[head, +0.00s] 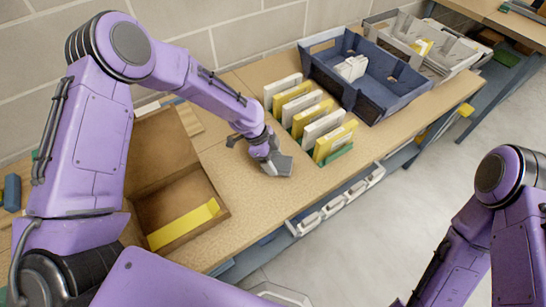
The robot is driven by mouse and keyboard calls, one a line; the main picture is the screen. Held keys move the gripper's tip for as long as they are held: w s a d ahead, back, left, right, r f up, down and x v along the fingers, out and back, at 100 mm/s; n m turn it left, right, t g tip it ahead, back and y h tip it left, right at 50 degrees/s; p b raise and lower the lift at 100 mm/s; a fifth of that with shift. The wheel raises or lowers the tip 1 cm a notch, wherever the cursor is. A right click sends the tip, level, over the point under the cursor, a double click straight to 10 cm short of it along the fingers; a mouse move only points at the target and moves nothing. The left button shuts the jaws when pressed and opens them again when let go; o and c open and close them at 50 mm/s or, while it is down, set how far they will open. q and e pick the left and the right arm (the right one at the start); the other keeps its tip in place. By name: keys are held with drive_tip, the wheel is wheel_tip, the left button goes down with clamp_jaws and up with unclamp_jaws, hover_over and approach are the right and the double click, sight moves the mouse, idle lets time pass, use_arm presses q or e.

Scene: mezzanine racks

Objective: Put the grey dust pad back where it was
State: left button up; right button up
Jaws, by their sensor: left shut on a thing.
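My left gripper (264,152) reaches down over the bench (240,205) from the left. It is shut on the small grey dust pad (283,168), which shows at its fingertips close to the bench top. I cannot tell whether the pad touches the wood. The gripper partly hides the pad. My right arm comes in at the lower right, over the floor, and its gripper is out of the picture.
A green rack of upright white and yellow boxes (334,142) stands just right of the pad. Left of it is an open cardboard box (218,190) with a yellow strip (184,224). A blue bin (384,95) stands behind. Bare bench lies in front of the gripper.

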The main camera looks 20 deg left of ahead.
use_arm(q)
drive_tip(key=shift+w+f, duration=0.2)
drive_tip(key=shift+w, duration=0.05)
drive_tip(key=o, duration=1)
drive_tip(key=shift+s+r, duration=0.1)
drive_tip(key=shift+r, duration=0.1)
drive_tip(key=shift+a+r, duration=0.15)
drive_tip(key=shift+r, duration=0.1)
drive_tip(key=b+v, duration=0.2)
drive_tip(key=v, duration=0.9)
drive_tip(key=shift+r, duration=0.15)
